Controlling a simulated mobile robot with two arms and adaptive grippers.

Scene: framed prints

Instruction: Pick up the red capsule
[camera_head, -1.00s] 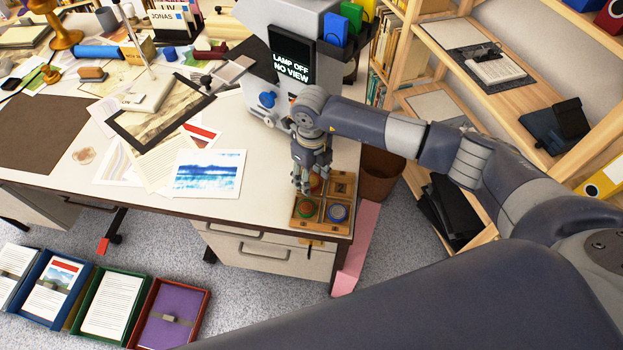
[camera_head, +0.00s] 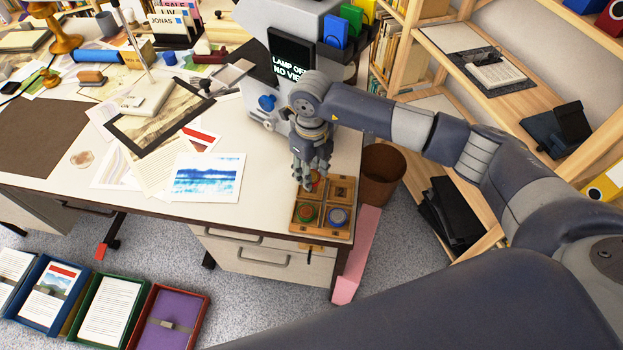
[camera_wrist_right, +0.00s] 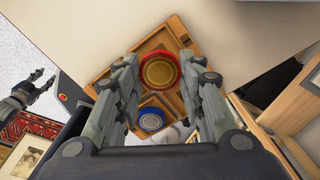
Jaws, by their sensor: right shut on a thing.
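The red capsule (camera_wrist_right: 160,71) is a round red disc with a gold middle. In the wrist view it lies between the fingertips of my right gripper (camera_wrist_right: 164,77), which is shut on it. In the head view my right gripper (camera_head: 311,184) points down over the wooden tray (camera_head: 322,234) and hides most of the red capsule. Whether the capsule is clear of the tray cannot be told. My left gripper (camera_wrist_right: 35,86) shows at the wrist view's left edge, fingers apart and empty.
The tray stands at the desk's front right corner. A grey machine (camera_head: 285,45) with a dark screen stands behind. A brown bin (camera_head: 381,178) and a wooden shelf (camera_head: 520,95) are to the right. Loose prints (camera_head: 207,178) lie left of the tray.

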